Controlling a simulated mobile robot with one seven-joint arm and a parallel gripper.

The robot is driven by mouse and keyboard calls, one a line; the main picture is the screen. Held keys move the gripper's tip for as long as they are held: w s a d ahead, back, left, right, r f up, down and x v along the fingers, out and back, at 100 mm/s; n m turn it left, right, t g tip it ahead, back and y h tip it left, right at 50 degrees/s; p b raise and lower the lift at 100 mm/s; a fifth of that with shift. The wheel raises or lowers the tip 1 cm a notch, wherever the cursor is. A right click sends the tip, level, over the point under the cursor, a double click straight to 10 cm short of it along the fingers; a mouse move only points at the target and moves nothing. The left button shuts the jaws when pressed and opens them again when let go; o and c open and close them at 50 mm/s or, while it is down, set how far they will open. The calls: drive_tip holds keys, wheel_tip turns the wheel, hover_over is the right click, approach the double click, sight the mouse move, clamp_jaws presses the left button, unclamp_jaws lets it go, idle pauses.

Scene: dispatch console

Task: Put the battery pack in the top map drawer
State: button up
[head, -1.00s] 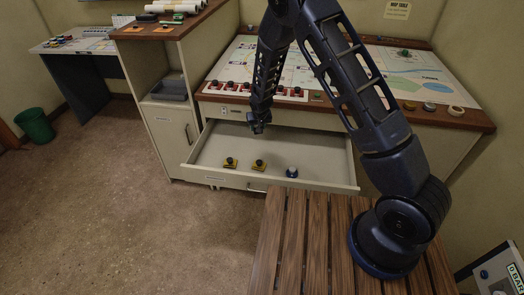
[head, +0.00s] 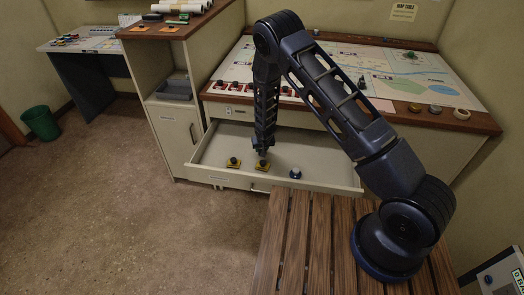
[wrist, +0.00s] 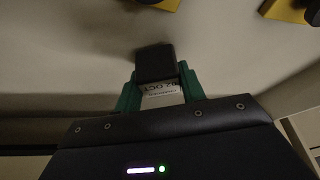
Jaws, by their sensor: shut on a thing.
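In the head view I cannot make out the pack at the gripper. Whether the pack touches the drawer floor is unclear.
The drawer floor behind is mostly bare. The map table (head: 430,75) overhangs the back; a slatted wooden surface (head: 300,240) lies in front.

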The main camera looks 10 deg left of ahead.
drive_tip(key=shift+f, duration=0.6)
drive_tip(key=shift+f, duration=0.15)
drive_tip(key=o, duration=1.1)
drive_tip(key=shift+s+r, duration=0.15)
drive_tip(key=shift+r, duration=0.45)
drive_tip(key=v, duration=1.1)
drive_tip(key=shift+s+d, duration=0.15)
